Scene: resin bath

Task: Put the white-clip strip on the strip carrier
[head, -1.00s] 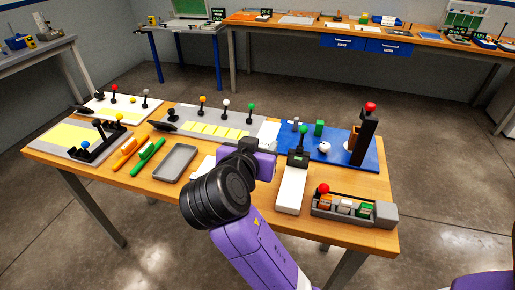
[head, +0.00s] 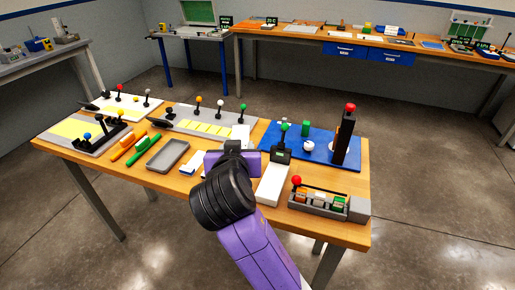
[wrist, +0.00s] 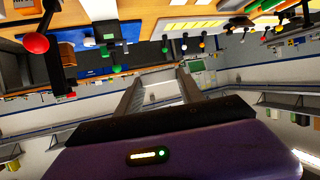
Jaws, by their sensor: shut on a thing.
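My gripper (head: 232,146) is over the middle of the bench, left of a long white slab (head: 272,185). Its two fingers show in the wrist view (wrist: 158,92), close to a pale grey piece between them. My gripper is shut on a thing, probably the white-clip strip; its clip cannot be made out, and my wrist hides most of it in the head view. I cannot tell for sure which thing is the strip carrier. A grey rack (head: 361,209) at the front right holds orange, white and green pieces.
A blue plate (head: 325,155) bears a dark tower (head: 344,137) with a red ball. A grey tray (head: 167,155), orange and green pens (head: 136,146), and a white-and-blue piece (head: 195,163) lie left of my gripper. Upright ball-topped levers stand along the back.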

